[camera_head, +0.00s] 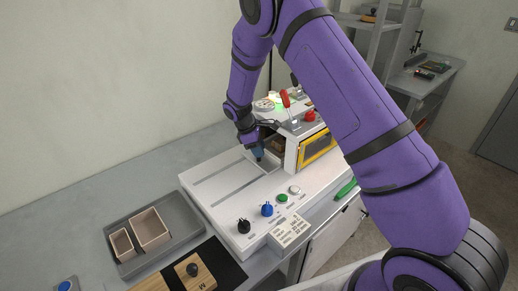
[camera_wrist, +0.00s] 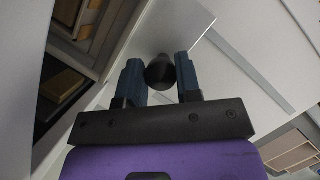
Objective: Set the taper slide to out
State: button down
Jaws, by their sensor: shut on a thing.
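The white box former (camera_head: 215,205) stands on the grey bench, with long slots (camera_head: 222,180) in its top. My gripper (camera_head: 257,154) is at the far end of the slotted top, close to the yellow-framed housing. In the wrist view, my gripper (camera_wrist: 160,78) has its two blue-grey fingers on either side of a round black knob (camera_wrist: 160,70) and is shut on it. The knob stands over a pale plate. I take this knob as the taper slide's; no readable label confirms it. The slide's position marks are not readable.
On the former's front are a black knob (camera_head: 243,226), a blue knob (camera_head: 267,210) and a green button (camera_head: 283,198). The yellow-framed housing (camera_head: 318,148) and red lever (camera_head: 285,98) stand close by my gripper. A grey tray (camera_head: 122,264) holds beige boxes at left.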

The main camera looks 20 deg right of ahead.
jog(key=s+a, duration=0.2)
jog(key=a, duration=0.4)
jog(key=s+a, duration=0.3)
jog(key=a, duration=0.3)
jog(key=s+a, duration=0.2)
jog(key=a, duration=0.4)
jog(key=shift+s+a, duration=0.3)
jog(key=c, duration=0.8)
grip_release()
jog(key=v, duration=1.1)
jog(key=shift+s, duration=0.1)
